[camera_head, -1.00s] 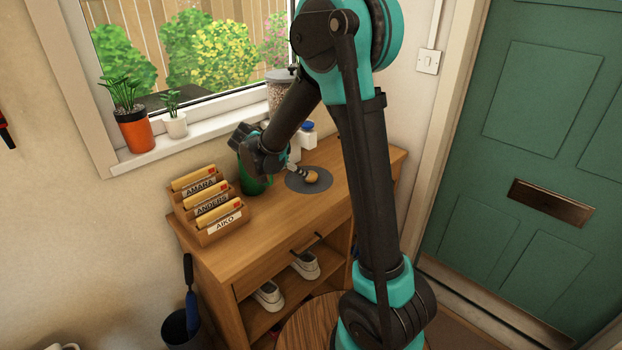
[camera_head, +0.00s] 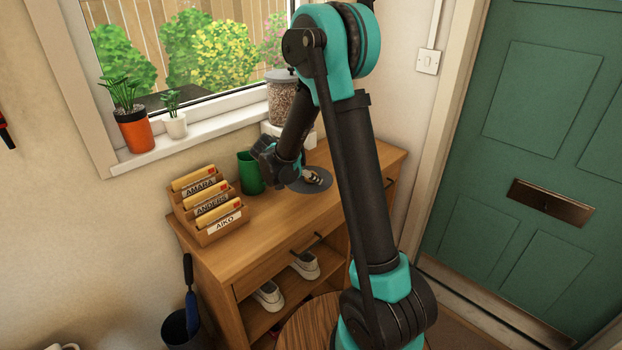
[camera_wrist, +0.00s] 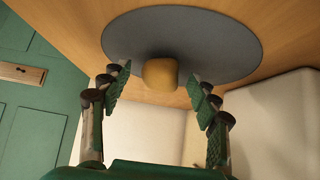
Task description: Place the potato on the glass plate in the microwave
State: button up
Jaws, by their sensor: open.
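The potato (camera_wrist: 160,74), a small yellow-brown lump, sits on a round grey mat (camera_wrist: 225,45) on the wooden cabinet top. My gripper (camera_wrist: 160,92) is open, with one finger on each side of the potato and a visible gap to each. In the head view my gripper (camera_head: 312,177) is over the grey mat (camera_head: 300,188) and hides most or all of the potato. The microwave and the glass plate are not seen in either view.
A green cup (camera_head: 250,173) and a letter rack (camera_head: 212,207) stand left of the mat on the cabinet (camera_head: 262,232). A jar (camera_head: 281,100) and a white object stand behind. The green door (camera_head: 530,130) is at right.

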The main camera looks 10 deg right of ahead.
jog(key=c, duration=1.4)
jog(key=shift+r, duration=0.1)
